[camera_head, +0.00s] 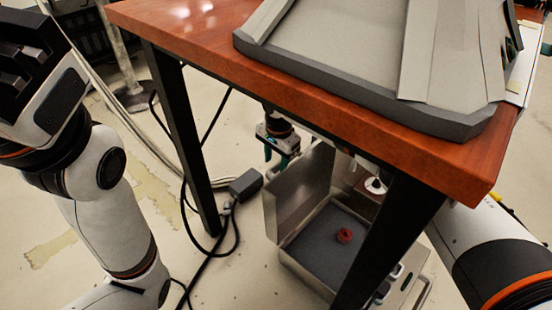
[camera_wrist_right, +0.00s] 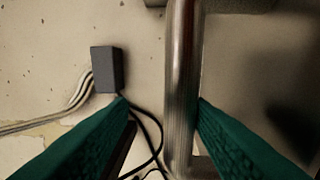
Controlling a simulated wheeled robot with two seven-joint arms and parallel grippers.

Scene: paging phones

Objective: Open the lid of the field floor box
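The field floor box (camera_head: 308,276) stands on the floor under the table, partly hidden by a table leg. Its grey metal lid (camera_head: 298,192) is raised, standing steeply along the box's left side. A red round item (camera_head: 344,235) lies on the dark lining inside. My right gripper (camera_head: 276,158) is beside the lid's upper left edge. In the right wrist view its green fingers (camera_wrist_right: 162,103) are apart, with the lid's metal edge (camera_wrist_right: 183,75) between them, closer to the right finger; contact is unclear. My left gripper (camera_head: 22,68) is raised at the far left, away from the box.
The orange-brown table top (camera_head: 290,100) overhangs the box and hides part of my right arm. A large grey tray-like object (camera_head: 345,45) sits on it. A black table leg (camera_head: 182,135) stands left of the box. A dark power brick (camera_head: 246,184) and cables lie on the floor.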

